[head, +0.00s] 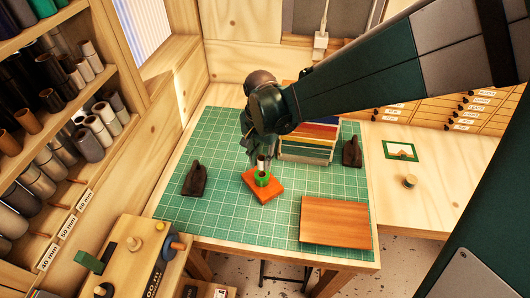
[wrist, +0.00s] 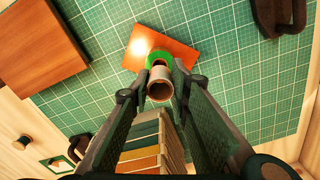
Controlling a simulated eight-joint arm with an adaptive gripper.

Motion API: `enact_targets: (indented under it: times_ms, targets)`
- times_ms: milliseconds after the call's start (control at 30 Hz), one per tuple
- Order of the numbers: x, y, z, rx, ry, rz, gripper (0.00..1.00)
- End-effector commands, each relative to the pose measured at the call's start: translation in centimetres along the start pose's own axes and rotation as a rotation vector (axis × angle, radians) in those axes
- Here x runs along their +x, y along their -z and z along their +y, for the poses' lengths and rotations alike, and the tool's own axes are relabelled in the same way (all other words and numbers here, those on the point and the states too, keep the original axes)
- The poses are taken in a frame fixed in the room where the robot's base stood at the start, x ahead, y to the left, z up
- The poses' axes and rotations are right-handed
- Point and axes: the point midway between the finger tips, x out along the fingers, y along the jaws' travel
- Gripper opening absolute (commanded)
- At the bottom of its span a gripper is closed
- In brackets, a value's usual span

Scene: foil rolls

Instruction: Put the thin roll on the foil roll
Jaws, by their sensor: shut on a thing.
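My gripper (head: 261,156) is shut on the thin roll (wrist: 159,90), a short pale tube with a brownish inside; in the head view the thin roll (head: 262,164) hangs roughly upright below the fingers. Just beneath it is a green ring-shaped roll (head: 262,180), which looks like the foil roll, on a small orange-brown board. In the wrist view the green roll (wrist: 158,58) shows partly behind the thin roll. The two overlap in both views; I cannot tell whether they touch or the thin roll is inside the ring.
The orange-brown board (head: 250,182) lies on a green gridded mat (head: 220,130). Dark iron-like objects stand at left (head: 195,180) and right (head: 352,152). A larger brown board (head: 335,224) lies front right. A rack of coloured strips (head: 308,140) stands behind. The mat's front left is clear.

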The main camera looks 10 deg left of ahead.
Motion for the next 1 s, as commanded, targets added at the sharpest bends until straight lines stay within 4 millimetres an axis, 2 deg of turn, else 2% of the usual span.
enact_targets:
  times_ms: [167,533,1000]
  targets:
    - [0.6,0.0,0.0,0.0,0.0,0.0,0.12]
    - [3.8,0.0,0.0,0.0,0.0,0.0,0.12]
    - [4.4,0.0,0.0,0.0,0.0,0.0,0.12]
